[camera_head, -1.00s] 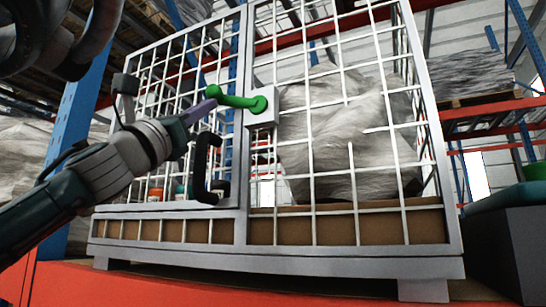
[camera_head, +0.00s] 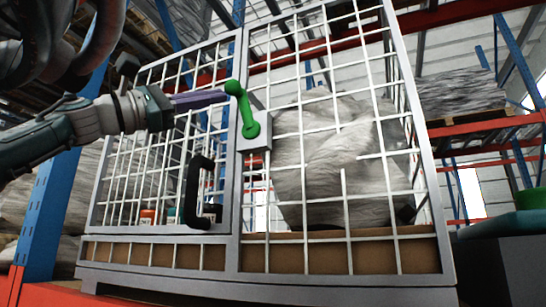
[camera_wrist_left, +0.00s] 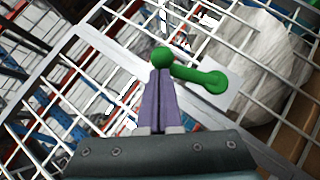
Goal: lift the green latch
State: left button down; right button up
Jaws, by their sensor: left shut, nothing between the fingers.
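The green latch (camera_head: 245,110) is mounted on a pale plate (camera_head: 256,142) at the middle post of a white wire cage. Its free end, a round knob, is raised up and to the left of its pivot. My left gripper (camera_head: 226,95) is shut and empty, its purple fingertips at the knob. In the left wrist view the shut fingers (camera_wrist_left: 158,72) end right at the knob of the green latch (camera_wrist_left: 200,77); whether they touch it I cannot tell. My right gripper is not in view.
A black handle (camera_head: 198,192) sits on the left cage door, below the latch. A wrapped bulky load (camera_head: 335,165) and small jars (camera_head: 147,215) are inside the cage. A dark box (camera_head: 505,262) stands at the right.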

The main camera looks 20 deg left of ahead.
pick_arm(q)
jog(key=shift+d+r, duration=0.35)
jog(key=shift+d, duration=0.1)
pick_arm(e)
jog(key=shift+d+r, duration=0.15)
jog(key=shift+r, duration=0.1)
pick_arm(q)
jog(key=shift+r, duration=0.1)
